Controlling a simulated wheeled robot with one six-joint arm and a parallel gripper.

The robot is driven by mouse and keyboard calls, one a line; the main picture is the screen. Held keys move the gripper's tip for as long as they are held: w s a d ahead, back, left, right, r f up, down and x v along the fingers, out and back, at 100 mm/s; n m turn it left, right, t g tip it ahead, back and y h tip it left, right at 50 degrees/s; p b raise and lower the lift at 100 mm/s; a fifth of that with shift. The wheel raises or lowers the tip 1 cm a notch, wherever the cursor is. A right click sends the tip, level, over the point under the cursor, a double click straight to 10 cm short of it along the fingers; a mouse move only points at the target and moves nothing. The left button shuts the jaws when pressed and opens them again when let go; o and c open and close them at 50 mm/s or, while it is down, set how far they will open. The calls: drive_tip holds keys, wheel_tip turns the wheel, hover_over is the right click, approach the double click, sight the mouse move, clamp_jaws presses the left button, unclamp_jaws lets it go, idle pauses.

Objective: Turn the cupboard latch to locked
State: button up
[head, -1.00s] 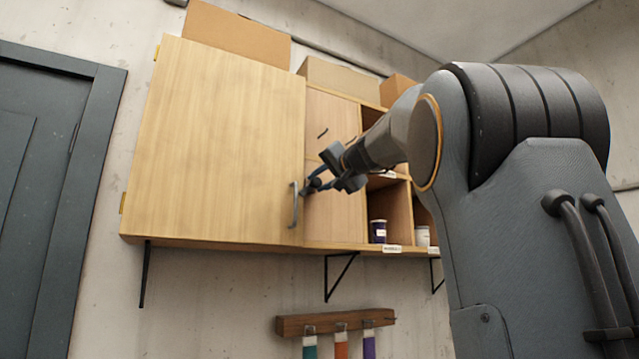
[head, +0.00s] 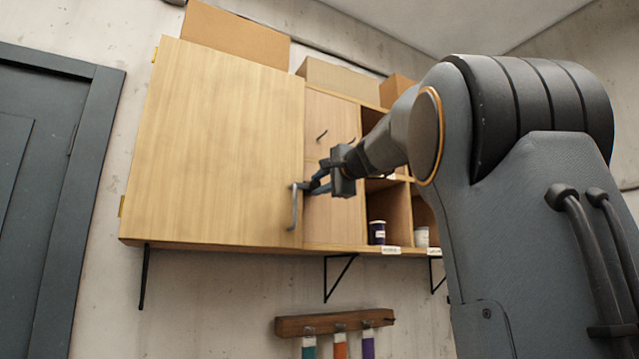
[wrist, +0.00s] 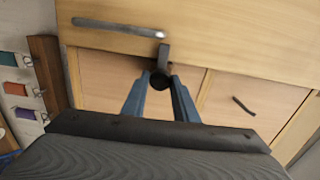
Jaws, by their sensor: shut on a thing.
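The wooden cupboard door (head: 215,140) is closed, with a grey bar handle (head: 294,207) near its right edge; the handle also shows in the wrist view (wrist: 118,28). The latch is a dark round knob (wrist: 160,80) with a grey tab (wrist: 164,55). In the wrist view the tab points away from my gripper and overlaps the edge of the door. My gripper (wrist: 161,84) has its blue fingers shut on the knob from both sides. In the head view my gripper (head: 312,187) is just right of the handle, and the latch is mostly hidden behind it.
Right of the door are small drawers with dark pulls (head: 322,136) and open cubbies holding a dark jar (head: 377,232) and a white jar (head: 422,236). Cardboard boxes (head: 237,32) sit on top. A wooden rack (head: 335,322) with coloured-handled tools hangs below.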

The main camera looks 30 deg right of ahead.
idle(0.4)
drive_tip(key=o, duration=1)
drive_tip(key=shift+d, duration=0.1)
drive_tip(key=s+b, duration=0.3)
drive_tip(key=s, duration=0.5)
drive_tip(key=shift+d, duration=0.1)
drive_tip(key=shift+w, duration=0.1)
